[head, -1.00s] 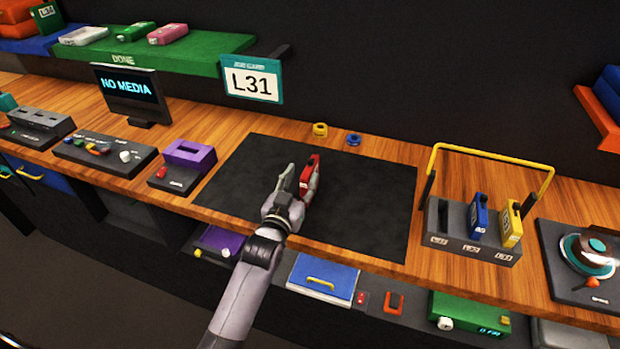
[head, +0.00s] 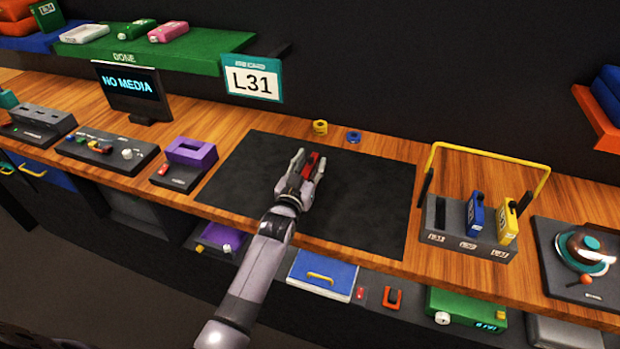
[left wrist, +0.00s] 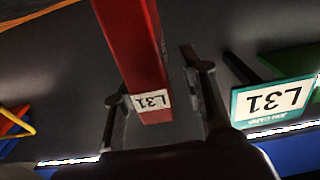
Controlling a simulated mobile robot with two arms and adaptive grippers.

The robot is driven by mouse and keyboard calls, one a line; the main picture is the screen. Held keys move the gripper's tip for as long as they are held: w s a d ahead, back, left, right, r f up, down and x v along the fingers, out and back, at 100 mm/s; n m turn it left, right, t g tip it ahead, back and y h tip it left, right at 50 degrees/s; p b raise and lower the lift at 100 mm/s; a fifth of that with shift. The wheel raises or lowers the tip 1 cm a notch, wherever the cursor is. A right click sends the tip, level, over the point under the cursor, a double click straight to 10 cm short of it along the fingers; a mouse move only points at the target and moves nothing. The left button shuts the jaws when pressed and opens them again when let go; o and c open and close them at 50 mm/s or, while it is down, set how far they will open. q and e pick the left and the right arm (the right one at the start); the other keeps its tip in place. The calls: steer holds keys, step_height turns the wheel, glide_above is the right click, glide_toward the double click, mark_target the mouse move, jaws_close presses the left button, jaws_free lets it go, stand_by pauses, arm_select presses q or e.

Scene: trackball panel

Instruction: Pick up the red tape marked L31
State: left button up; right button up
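The red tape (head: 313,162) is on the dark mat (head: 362,205), mostly hidden by my left gripper in the head view. In the left wrist view the red tape (left wrist: 140,50) shows large, with an L31 label on its end, upside down. My left gripper (head: 307,160) has one finger on each side of the tape. In the left wrist view its fingers (left wrist: 160,75) stand apart, with a visible gap on the right side of the tape, so it looks open around it. My right gripper is not in view.
A card reading L31 (head: 252,80) hangs behind the mat. A rack (head: 462,244) with a blue tape (head: 475,214), a yellow tape (head: 507,222) and a yellow bar stands at right. A purple device (head: 190,152) is at left. Two small rings lie behind the mat.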

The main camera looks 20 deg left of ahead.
arm_select(q)
jaws_close()
stand_by(0.7)
